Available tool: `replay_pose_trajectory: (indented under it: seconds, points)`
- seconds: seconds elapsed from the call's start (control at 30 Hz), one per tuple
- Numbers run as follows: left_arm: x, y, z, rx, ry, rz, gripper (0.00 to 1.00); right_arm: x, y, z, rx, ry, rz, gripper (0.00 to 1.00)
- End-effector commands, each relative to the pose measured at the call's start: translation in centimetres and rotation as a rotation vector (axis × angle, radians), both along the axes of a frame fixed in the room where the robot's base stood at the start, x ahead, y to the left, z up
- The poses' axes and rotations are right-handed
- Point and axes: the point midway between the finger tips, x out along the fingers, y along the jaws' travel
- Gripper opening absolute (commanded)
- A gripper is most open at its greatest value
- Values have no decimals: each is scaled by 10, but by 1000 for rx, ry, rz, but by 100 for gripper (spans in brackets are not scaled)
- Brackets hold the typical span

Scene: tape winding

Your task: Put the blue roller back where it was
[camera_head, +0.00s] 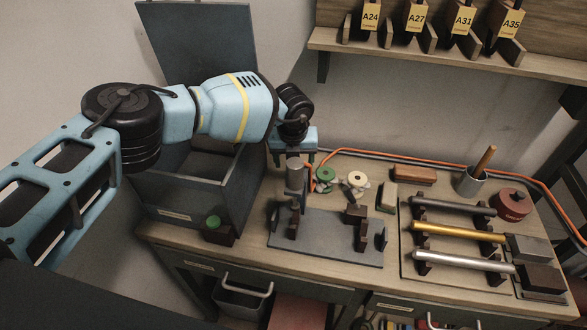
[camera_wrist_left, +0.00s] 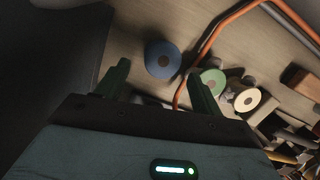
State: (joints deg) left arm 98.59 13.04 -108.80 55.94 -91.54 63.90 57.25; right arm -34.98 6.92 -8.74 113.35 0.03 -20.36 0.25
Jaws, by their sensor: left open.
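My right gripper is not in view.
A green roll (camera_head: 325,175) and a cream roll (camera_head: 356,180) lie nearby. A grey fixture plate (camera_head: 330,242) stands in front. An orange cable (camera_head: 400,160) runs along the back. Dark, gold and silver rods (camera_head: 458,231) lie right. A grey bin (camera_head: 165,205) stands left.

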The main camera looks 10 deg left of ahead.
Motion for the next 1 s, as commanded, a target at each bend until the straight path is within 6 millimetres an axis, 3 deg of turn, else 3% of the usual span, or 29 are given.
replay_pose_trajectory:
  seconds: [0.03, 0.1, 0.33, 1.0]
  points:
    - [-1, 0, 18, -2, -10, -1, 67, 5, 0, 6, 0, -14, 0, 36]
    - [-4, -1, 31, -2, -8, 1, 67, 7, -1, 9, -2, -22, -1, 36]
    - [-11, -2, 58, -1, -3, 0, 67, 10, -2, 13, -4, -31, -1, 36]
    - [-13, -1, 65, 0, 0, 0, 67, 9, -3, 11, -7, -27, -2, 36]
